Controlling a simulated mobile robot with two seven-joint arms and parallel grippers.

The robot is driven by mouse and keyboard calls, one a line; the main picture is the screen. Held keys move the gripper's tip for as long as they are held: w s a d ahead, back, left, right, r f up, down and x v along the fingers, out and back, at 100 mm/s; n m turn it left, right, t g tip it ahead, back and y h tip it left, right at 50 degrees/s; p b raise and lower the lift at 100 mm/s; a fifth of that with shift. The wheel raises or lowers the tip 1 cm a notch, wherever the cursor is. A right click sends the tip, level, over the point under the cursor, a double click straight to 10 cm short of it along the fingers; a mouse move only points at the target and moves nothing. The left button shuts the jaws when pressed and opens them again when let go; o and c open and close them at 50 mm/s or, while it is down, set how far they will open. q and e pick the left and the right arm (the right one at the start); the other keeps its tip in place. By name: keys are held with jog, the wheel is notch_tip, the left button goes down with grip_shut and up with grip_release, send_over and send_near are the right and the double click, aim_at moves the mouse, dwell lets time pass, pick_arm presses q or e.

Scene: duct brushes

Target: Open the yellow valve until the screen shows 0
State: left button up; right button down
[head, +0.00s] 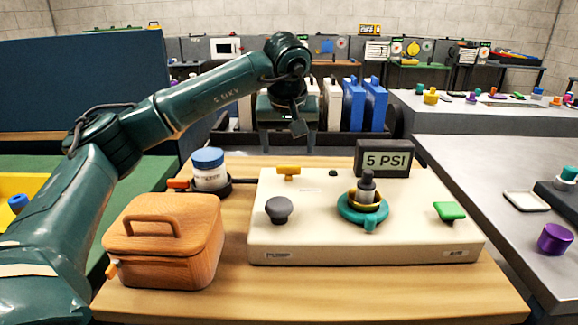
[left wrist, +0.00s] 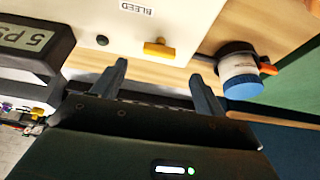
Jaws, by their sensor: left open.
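The yellow valve (head: 288,172) is a small T-shaped handle at the back left of a cream panel box (head: 360,245). It also shows in the left wrist view (left wrist: 159,49), beside the label "BLEED". The dark screen (head: 385,160) at the panel's back right reads 5 PSI; part of it shows in the left wrist view (left wrist: 30,38). My left gripper (head: 285,135) is above and behind the panel's back edge. In the left wrist view its two fingers (left wrist: 160,80) are apart and empty, pointing toward the yellow valve without touching it. My right gripper is out of view.
The panel also carries a grey knob (head: 279,209), a teal ring with a dark stem (head: 363,207) and a green handle (head: 449,211). A wooden lidded box (head: 165,240) and a blue-capped jar (head: 209,170) stand to the left. A grey table (head: 475,165) is at right.

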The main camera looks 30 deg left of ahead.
aim_at(289, 166)
pick_arm(q)
jog(key=b+x, duration=0.1)
jog(key=x, duration=0.5)
jog(key=shift+f, duration=0.2)
